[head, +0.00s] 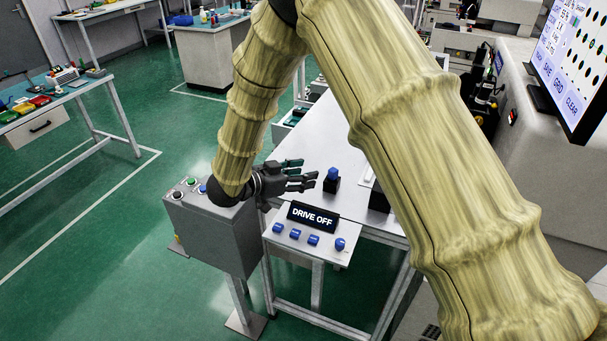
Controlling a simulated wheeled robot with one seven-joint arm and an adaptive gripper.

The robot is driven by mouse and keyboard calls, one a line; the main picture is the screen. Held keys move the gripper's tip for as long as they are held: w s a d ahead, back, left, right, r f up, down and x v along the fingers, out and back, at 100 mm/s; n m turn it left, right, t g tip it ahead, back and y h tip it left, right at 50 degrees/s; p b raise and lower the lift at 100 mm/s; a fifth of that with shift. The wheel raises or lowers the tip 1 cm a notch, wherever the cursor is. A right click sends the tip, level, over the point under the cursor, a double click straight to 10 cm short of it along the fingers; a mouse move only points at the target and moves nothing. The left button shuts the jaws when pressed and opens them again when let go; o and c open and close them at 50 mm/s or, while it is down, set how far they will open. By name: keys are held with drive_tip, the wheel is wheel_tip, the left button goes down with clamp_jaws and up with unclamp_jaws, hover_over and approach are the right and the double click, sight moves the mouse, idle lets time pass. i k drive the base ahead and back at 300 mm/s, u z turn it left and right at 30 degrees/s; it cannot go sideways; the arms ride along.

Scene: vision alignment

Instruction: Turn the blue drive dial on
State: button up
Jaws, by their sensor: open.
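A black sign reading "DRIVE OFF" (313,217) stands at the back of a small light panel. Along the panel's front are several small blue controls (295,233). At their right end a rounder blue knob (340,244) sits a little apart and looks like the dial; its pointer is too small to read. My gripper (301,174) is open and empty, its fingers pointing right, above and behind the sign and apart from the blue knob. A black block with a blue top (332,174) stands just right of the fingertips; I cannot tell the exact gap.
A grey control box (215,236) with coloured buttons stands left of the panel, close to my arm. The white table (318,137) extends behind the gripper. A monitor (574,60) and a large machine stand at right. Open green floor lies at left.

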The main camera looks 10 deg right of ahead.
sight(340, 244)
drive_tip(key=k, duration=1)
